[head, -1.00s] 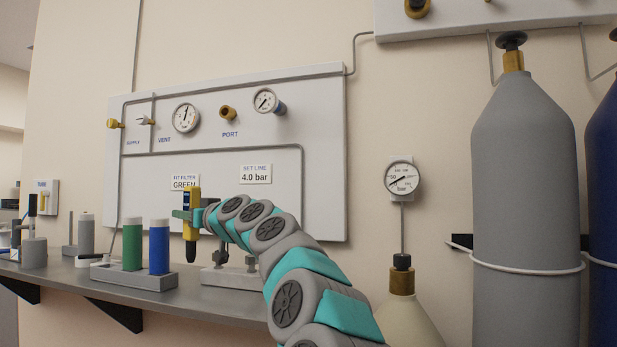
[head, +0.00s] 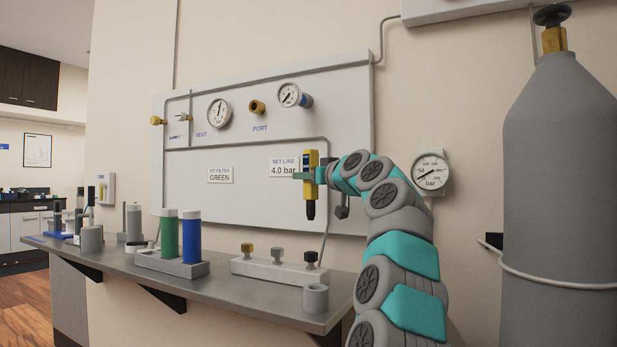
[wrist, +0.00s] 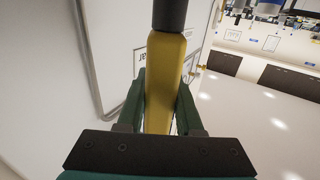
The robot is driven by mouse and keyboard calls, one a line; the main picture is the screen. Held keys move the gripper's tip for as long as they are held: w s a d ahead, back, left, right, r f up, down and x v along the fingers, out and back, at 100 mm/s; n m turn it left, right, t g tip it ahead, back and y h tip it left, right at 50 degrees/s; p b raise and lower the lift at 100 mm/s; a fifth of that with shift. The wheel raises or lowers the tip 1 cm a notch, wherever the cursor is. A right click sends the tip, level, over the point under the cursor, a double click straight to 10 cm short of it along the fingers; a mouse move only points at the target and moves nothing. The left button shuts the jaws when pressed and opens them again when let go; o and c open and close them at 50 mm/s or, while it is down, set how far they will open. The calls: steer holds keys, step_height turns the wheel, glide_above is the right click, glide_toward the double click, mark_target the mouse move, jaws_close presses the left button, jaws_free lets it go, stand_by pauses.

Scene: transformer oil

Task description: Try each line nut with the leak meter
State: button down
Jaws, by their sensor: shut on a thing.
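The yellow leak meter (head: 310,164) with a dark tip hangs upright, tip down, in my gripper (head: 303,176). It is above the shelf, in front of the wall panel's right part, just right of the "SET LINE 4.0 bar" label. In the wrist view the green fingers close on both sides of the yellow body (wrist: 165,85), and its dark end points away from the gripper. Grey tubing (head: 270,141) runs over the panel. I cannot make out the line nuts with certainty; my arm hides part of the panel's right edge.
The shelf (head: 225,287) carries a holder with a green cylinder (head: 169,238) and a blue cylinder (head: 191,237), a grey block (head: 265,268) with brass, grey and black fittings, and a grey cup (head: 315,298). A large grey gas cylinder (head: 556,180) stands at right, beside a wall gauge (head: 430,171).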

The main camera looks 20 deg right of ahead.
steer(key=shift+s, duration=0.1)
step_height(320, 180, down, 7)
steer(key=b, duration=0.7)
steer(key=shift+f+b, duration=0.5)
steer(key=shift+b, duration=0.1)
stand_by(2.4)
steer(key=shift+r, duration=0.15)
step_height(320, 180, up, 7)
steer(key=p, duration=0.6)
steer(key=shift+p, duration=0.4)
